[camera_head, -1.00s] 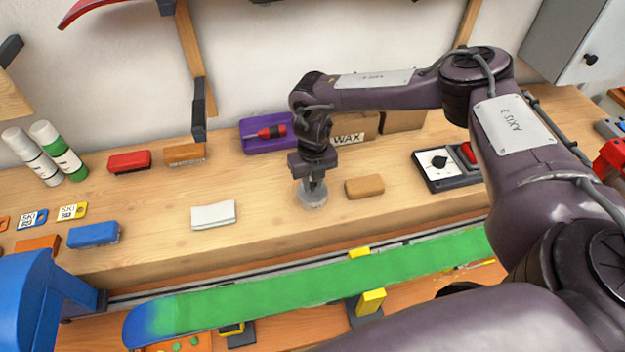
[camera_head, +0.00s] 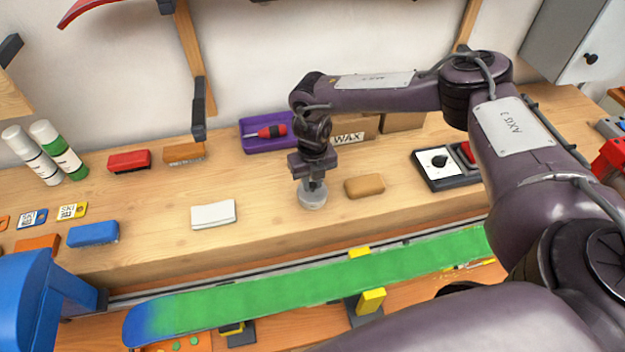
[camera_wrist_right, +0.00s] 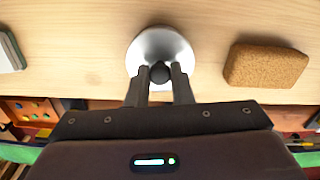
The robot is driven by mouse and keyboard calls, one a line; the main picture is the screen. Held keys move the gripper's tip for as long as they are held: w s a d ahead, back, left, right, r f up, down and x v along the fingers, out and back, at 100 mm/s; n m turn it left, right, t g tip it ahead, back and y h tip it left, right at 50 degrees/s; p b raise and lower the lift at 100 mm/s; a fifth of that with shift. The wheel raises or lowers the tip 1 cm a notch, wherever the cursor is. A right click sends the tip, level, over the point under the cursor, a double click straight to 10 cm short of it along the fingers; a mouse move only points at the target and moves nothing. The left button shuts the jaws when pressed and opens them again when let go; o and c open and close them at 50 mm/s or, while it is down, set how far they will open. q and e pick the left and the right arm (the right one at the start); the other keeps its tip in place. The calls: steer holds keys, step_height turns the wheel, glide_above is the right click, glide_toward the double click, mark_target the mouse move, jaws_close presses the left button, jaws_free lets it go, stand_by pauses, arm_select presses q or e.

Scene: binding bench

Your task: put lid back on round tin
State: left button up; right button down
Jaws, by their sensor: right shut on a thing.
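My right gripper (camera_head: 315,184) points down over the middle of the bench. In the right wrist view its two fingers (camera_wrist_right: 160,77) are shut on the dark round knob of a silvery round lid (camera_wrist_right: 148,47). In the head view the lid and the round tin show together as one small grey round shape (camera_head: 312,200) under the fingers. The gripper hides part of it, and I cannot tell whether the lid sits flush on the tin or just above it. My left gripper is not in view.
A brown cork block (camera_head: 365,186) lies close to the right of the tin. A purple tray (camera_head: 256,146) and a wax box (camera_head: 355,129) stand behind. A green ski or board (camera_head: 300,286) runs along the front.

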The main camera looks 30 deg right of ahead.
steer(key=c, duration=0.7)
jaws_free()
steer(key=shift+r, duration=0.1)
steer(key=shift+r+p, duration=0.95)
steer(key=shift+r, duration=0.15)
steer(key=shift+r+p, duration=0.55)
steer(key=shift+r, duration=1.75)
steer(key=shift+c, duration=0.5)
jaws_close()
